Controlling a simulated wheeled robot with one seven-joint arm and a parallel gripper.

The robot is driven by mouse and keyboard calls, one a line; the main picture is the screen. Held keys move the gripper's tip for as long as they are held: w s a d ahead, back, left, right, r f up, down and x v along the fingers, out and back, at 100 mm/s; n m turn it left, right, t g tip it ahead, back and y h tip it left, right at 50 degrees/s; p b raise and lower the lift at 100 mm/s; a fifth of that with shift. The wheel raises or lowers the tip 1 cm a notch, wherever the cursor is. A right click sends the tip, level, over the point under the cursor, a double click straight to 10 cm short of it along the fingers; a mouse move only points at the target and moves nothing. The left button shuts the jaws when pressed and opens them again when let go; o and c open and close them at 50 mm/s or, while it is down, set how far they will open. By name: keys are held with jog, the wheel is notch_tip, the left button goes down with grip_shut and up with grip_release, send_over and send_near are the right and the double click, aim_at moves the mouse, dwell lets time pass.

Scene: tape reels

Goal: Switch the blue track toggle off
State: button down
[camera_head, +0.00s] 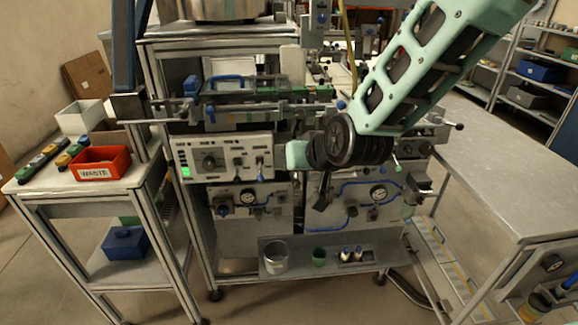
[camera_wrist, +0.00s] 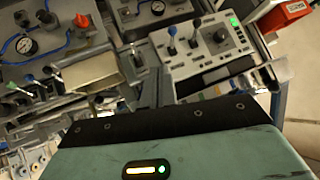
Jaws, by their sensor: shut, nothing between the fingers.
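A pale control panel (camera_head: 225,158) is on the front of the machine, left of my gripper, with a black knob and two toggle levers. In the wrist view, the panel (camera_wrist: 205,52) is at the upper right. There, one lever has a blue tip (camera_wrist: 171,30), and a darker lever (camera_wrist: 196,23) is beside it. The blue lever appears to be the right-hand one (camera_head: 259,161) in the head view. I cannot tell which position it is in. My gripper (camera_head: 321,203) is shut and empty, to the right of the panel and apart from it.
A red WASTE bin (camera_head: 101,162) sits on a side bench at left. Gauges and blue tubing (camera_head: 352,188) are on the panel behind my gripper. A lower shelf (camera_head: 305,263) holds a metal cup and a green cup. A bare metal table (camera_head: 500,160) is at right.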

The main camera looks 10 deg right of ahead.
jog(key=shift+f+v, duration=0.2)
jog(key=shift+v, duration=1.1)
jog(key=shift+s, duration=0.2)
